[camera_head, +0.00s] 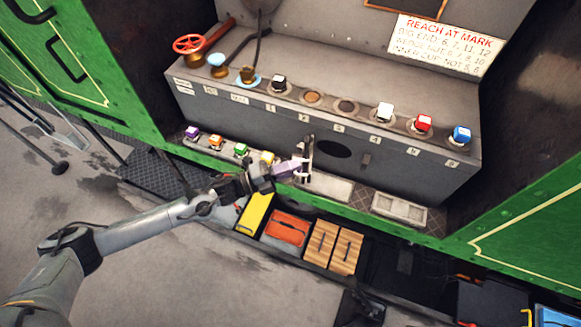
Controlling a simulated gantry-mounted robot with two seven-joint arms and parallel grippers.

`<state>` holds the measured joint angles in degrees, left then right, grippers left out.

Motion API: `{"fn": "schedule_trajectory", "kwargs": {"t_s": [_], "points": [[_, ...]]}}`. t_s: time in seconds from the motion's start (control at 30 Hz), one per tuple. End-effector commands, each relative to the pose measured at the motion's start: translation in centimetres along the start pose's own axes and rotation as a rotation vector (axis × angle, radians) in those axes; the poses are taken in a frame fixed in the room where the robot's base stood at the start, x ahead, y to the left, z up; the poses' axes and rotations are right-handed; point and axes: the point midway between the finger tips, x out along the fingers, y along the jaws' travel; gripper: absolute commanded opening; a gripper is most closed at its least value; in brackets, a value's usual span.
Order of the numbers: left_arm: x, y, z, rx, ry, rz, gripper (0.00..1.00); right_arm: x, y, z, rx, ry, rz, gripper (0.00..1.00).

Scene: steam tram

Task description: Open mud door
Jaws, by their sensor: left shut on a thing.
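The mud door (309,148) is a narrow grey plate seen nearly edge-on. It stands out from the front of the grey bench, at the left side of a dark oval opening (333,149). A small latch-like fitting (366,158) sits on the bench front to the right of the opening. My left gripper (302,168) reaches in from the lower left and is shut at the lower part of the door. The fingers partly hide the place where they grip. My right gripper is not in view.
Small coloured blocks (241,149) line the ledge below. Yellow (255,213), orange (288,229) and wooden (333,247) boxes lie beneath. Green side panels (530,235) flank the bench.

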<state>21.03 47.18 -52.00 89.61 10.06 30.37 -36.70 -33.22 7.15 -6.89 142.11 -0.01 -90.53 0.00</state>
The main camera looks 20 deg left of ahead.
Motion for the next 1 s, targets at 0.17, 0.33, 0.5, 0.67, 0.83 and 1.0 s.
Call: {"fn": "schedule_trajectory", "kwargs": {"t_s": [0.17, 0.33, 0.5, 0.67, 0.83, 1.0], "points": [[-0.01, 0.0, 0.0, 0.0, 0.0, 0.0, 0.0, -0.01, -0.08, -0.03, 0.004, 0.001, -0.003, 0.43], [-0.01, 0.0, 0.0, 0.0, 0.0, 0.0, 0.0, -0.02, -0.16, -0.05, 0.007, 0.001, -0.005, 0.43], [-0.01, 0.0, 0.0, 0.0, 0.0, 0.0, 0.0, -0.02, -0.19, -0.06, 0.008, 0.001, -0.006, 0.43], [-0.01, 0.0, 0.0, 0.0, 0.0, 0.0, 0.0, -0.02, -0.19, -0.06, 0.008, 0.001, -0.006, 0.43], [-0.01, 0.0, 0.0, 0.0, 0.0, 0.0, 0.0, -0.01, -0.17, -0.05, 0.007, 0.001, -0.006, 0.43], [-0.15, 0.19, 0.23, 0.0, 0.014, 0.001, 0.0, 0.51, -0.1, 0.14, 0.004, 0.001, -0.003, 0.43]]}}
